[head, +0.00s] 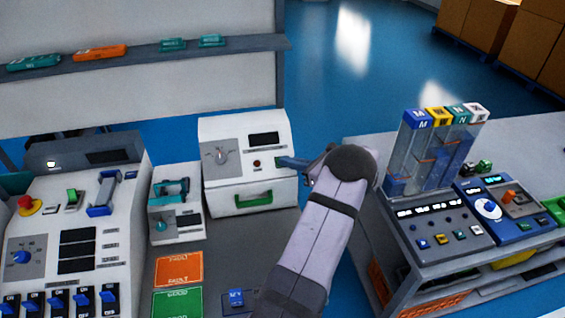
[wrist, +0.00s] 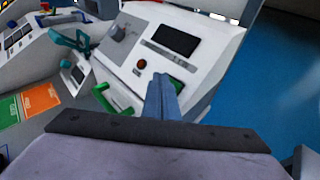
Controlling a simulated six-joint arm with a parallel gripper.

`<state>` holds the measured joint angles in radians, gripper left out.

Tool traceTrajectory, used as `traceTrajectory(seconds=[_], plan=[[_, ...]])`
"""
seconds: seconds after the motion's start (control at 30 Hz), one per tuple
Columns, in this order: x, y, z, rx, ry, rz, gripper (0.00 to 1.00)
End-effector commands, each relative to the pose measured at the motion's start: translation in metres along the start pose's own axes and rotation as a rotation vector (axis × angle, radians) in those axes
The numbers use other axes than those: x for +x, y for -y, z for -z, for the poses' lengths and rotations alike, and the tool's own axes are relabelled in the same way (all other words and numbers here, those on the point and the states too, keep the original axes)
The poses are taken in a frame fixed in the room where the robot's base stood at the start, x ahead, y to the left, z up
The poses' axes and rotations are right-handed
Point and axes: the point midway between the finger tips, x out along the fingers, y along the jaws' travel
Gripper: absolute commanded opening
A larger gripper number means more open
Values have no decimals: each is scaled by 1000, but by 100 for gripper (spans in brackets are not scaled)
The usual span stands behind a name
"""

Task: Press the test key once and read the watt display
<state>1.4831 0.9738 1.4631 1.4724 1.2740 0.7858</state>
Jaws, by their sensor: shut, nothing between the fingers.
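The white tester (head: 237,137) stands on the grey bench; its sloped front also shows in the wrist view (wrist: 207,60). Its display (head: 264,140) is dark with no digits visible; it is dark in the wrist view (wrist: 175,39) too. A round red button (head: 256,163) (wrist: 141,64) sits below the display. A green key (wrist: 178,83) lies right of it, partly hidden by my fingers. No key label is legible. My gripper (head: 281,161) (wrist: 160,76) is shut and empty, its tips close to the green key. I cannot tell whether they touch it.
A dial (head: 220,156) and a green handle (head: 253,198) are on the same tester. A small teal-fitted device (head: 176,210) stands left, with orange (head: 179,268) and green (head: 178,302) mats in front. A second bench with a control panel (head: 436,232) is at right.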

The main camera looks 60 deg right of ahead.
Motion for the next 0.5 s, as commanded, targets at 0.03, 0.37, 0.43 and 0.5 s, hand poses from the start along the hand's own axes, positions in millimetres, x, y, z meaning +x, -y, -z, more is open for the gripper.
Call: traceTrajectory(seconds=[0.03,0.37,0.43,0.5], plan=[[2,1,2,0,0,0,0],[5,4,4,0,0,0,0],[5,3,4,0,0,0,0],[5,3,4,0,0,0,0]])
